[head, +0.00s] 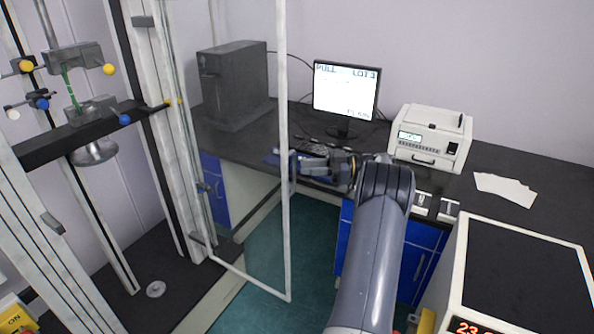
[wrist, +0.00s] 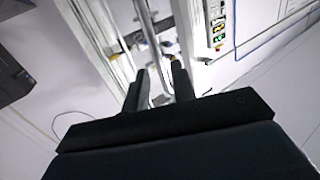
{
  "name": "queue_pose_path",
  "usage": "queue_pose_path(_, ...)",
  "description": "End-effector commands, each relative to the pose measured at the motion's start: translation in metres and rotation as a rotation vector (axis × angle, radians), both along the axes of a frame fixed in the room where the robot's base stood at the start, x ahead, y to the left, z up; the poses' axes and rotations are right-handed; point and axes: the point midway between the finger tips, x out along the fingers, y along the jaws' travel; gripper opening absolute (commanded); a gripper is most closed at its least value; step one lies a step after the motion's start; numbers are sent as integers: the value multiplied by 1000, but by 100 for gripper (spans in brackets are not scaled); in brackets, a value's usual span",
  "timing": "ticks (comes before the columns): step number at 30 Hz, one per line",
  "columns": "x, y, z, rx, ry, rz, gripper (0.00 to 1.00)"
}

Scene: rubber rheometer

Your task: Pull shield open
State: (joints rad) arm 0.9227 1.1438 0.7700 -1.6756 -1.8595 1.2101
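The shield (head: 284,130) is a clear panel in a thin white frame. In the head view it stands swung out from the testing machine, with its free upright edge near the middle of the picture. My gripper (head: 294,172) is at that free edge, about halfway down, coming from the right. In the wrist view my two dark fingers (wrist: 160,72) are apart, and a thin grey bar (wrist: 148,28) runs down toward the gap between them. I cannot tell whether either finger touches it.
The testing machine's white column (head: 160,120) and clamps (head: 75,58) stand at left. Behind are a dark computer case (head: 235,85), a monitor (head: 345,92) and a white instrument (head: 430,138) on a dark bench. A large device (head: 525,270) is at lower right. Green floor (head: 260,255) shows below the shield.

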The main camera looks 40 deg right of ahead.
Motion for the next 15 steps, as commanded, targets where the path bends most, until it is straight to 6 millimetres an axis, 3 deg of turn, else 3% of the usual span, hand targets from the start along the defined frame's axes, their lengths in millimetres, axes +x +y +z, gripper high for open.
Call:
queue_pose_path(6, -24, -34, -2, -1, -1, -1, 25)
queue_pose_path(15, -35, -49, 0, 0, 0, 1, 25)
